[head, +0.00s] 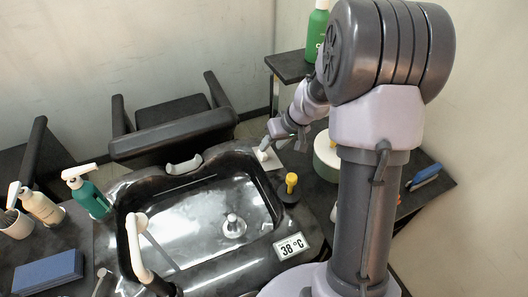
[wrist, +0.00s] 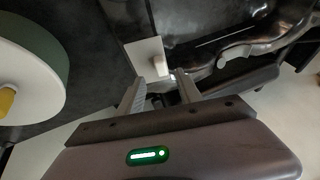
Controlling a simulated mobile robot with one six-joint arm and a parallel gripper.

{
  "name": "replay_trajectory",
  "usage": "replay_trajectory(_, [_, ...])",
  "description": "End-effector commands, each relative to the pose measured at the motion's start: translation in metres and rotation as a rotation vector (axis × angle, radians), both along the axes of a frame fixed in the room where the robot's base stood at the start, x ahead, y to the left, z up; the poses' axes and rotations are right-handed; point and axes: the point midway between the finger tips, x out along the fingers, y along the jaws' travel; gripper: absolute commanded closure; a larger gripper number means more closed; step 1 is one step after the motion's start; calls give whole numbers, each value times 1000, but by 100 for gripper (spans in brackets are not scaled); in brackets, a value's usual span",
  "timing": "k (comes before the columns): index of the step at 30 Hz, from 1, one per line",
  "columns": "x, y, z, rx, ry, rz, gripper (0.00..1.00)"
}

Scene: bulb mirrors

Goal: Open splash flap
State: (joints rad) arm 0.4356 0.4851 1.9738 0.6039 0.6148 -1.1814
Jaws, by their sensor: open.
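No part is clearly marked as the splash flap, and I cannot tell for sure which one it is. A white plate (head: 270,157) with a small cream knob (head: 262,152) sits at the back right corner of the black wash basin (head: 268,178). In the wrist view the plate (wrist: 139,50) and its upright knob (wrist: 159,64) are just ahead of my fingertips. My gripper (head: 274,133) is low beside the plate. In the wrist view my gripper (wrist: 162,86) is open, with nothing seen held between its fingers.
A yellow-topped knob (head: 291,180) stands right of the basin, near a green-and-white round container (head: 327,157). A 38 °C display (head: 291,247) is on the front rim. Pump bottles (head: 86,194) stand left. A black chair (head: 172,130) is behind.

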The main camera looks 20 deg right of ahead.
Motion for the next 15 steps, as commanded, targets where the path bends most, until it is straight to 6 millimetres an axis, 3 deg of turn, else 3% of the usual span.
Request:
replay_trajectory(1, [4, 4, -15, 2, 4, 1, 58])
replay_trajectory(6, [17, 10, -43, 1, 2, 2, 58])
replay_trajectory(15, [25, 13, -57, 0, -1, 0, 58])
